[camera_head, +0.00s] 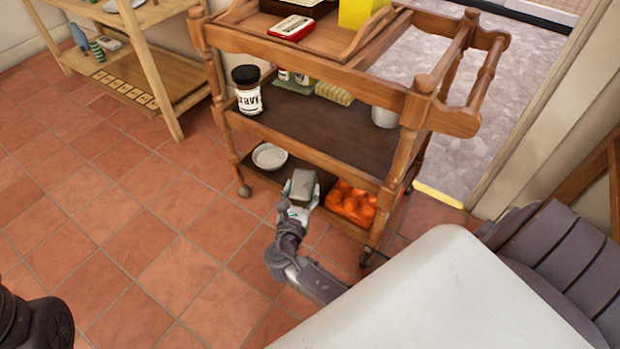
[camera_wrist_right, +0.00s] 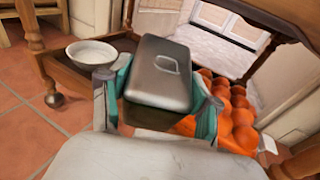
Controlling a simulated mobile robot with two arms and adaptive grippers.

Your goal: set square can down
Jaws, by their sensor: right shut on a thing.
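The square can (camera_head: 303,186) is a grey metal box with rounded edges and a pull tab on the face seen in the right wrist view (camera_wrist_right: 160,75). My right gripper (camera_head: 300,195) is shut on it, with a teal-padded finger on each side in the right wrist view (camera_wrist_right: 160,95). The can is at the bottom shelf (camera_head: 262,178) of the wooden cart, between a white bowl and a bag of oranges. I cannot tell whether it touches the shelf. Only a dark part of my left arm shows at the lower left; its gripper is out of view.
The white bowl (camera_head: 269,156) stands left of the can and the orange bag (camera_head: 350,203) lies right. The middle shelf (camera_head: 310,125) is above, with a gravy jar (camera_head: 247,90) at its left end. A cart post (camera_head: 385,190) bounds the right side. Tiled floor is clear at left.

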